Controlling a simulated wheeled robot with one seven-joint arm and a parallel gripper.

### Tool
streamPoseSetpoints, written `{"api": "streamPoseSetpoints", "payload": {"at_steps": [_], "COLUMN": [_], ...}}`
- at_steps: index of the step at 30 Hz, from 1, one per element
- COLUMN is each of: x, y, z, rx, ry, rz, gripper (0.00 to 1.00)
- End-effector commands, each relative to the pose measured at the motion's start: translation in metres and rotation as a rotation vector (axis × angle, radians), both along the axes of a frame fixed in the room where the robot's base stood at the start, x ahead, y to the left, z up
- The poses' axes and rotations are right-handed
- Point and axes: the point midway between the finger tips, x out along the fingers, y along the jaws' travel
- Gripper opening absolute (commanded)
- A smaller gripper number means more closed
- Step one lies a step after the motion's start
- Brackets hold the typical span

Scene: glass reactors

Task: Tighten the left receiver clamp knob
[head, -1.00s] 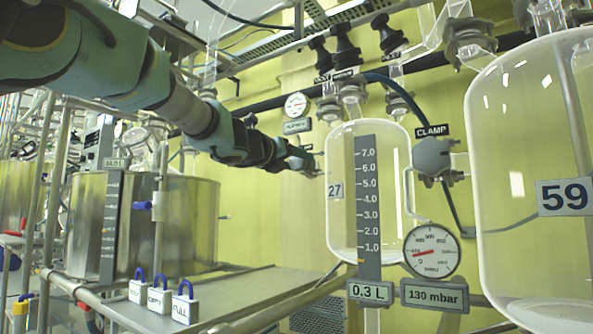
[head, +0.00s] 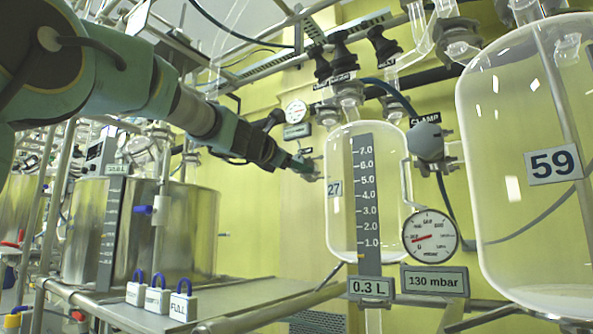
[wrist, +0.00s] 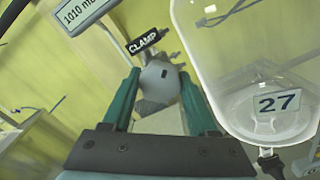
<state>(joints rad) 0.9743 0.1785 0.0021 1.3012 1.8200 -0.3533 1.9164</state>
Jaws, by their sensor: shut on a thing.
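The left receiver clamp knob (wrist: 160,82) is a round grey knob with a small dark slot, under a tilted black CLAMP tag (wrist: 145,40) in the wrist view. My gripper (wrist: 158,88) has its two teal fingers on either side of the knob and is shut on it. In the head view my gripper (head: 308,170) is at the left side of the glass receiver marked 27 (head: 338,225); the knob there is mostly hidden by the gripper. The receiver also shows close on the right in the wrist view (wrist: 235,60).
Another grey clamp knob (head: 428,141) sits between receiver 27 and the large vessel marked 59 (head: 500,200). A pressure gauge (head: 431,236) hangs below it. A steel pot (head: 90,225) and several padlocks stand on the left bench. A 1010 mbar plate (wrist: 85,12) is near my gripper.

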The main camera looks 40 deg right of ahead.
Motion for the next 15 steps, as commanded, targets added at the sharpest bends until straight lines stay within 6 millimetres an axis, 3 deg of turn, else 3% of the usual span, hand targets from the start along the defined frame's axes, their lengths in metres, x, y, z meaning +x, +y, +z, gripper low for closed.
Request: {"api": "streamPoseSetpoints", "payload": {"at_steps": [15], "x": [0.0005], "y": [-0.0006], "z": [-0.0042], "rx": [0.120], "ry": [-0.453], "rz": [0.000], "gripper": [0.04]}}
